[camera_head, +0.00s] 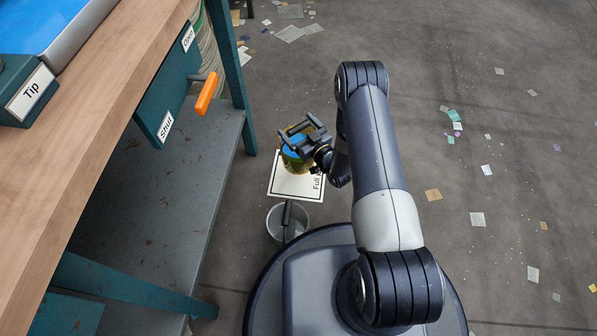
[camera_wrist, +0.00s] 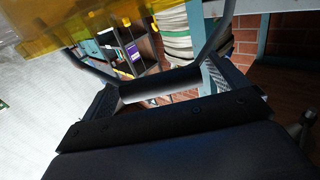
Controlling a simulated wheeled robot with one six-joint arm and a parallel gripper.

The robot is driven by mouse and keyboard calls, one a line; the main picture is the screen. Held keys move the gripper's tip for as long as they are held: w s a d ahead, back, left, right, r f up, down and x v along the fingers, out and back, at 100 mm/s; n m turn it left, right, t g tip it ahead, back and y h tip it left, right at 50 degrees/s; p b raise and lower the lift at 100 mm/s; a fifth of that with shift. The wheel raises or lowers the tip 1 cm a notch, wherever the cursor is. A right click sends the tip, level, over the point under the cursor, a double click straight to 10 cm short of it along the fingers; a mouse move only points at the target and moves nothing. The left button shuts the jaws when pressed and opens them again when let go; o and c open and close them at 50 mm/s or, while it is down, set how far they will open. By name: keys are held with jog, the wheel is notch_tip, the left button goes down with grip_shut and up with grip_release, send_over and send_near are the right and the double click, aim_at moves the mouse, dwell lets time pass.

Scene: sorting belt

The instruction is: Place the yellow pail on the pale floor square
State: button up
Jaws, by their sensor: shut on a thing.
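The yellow pail (camera_head: 292,163), with something blue inside, is at or over the pale floor square (camera_head: 284,188), which reads "Full". I cannot tell whether its base touches the square. My gripper (camera_head: 305,136) is above the pail and covers part of its top. In the wrist view my gripper (camera_wrist: 160,88) is shut on the dark grip of the pail's handle, and the yellow pail (camera_wrist: 75,28) fills the upper left.
A clear bucket (camera_head: 277,224) stands just in front of the square, by my base. The workbench (camera_head: 120,95) with its orange lever (camera_head: 207,93) and teal legs is at the left. Paper scraps lie on the open floor at right.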

aim_at(293, 164)
jog(key=shift+f+b, duration=2.35)
jog(key=shift+f, duration=2.75)
jog(key=o, duration=1.7)
jog(key=shift+f, duration=0.15)
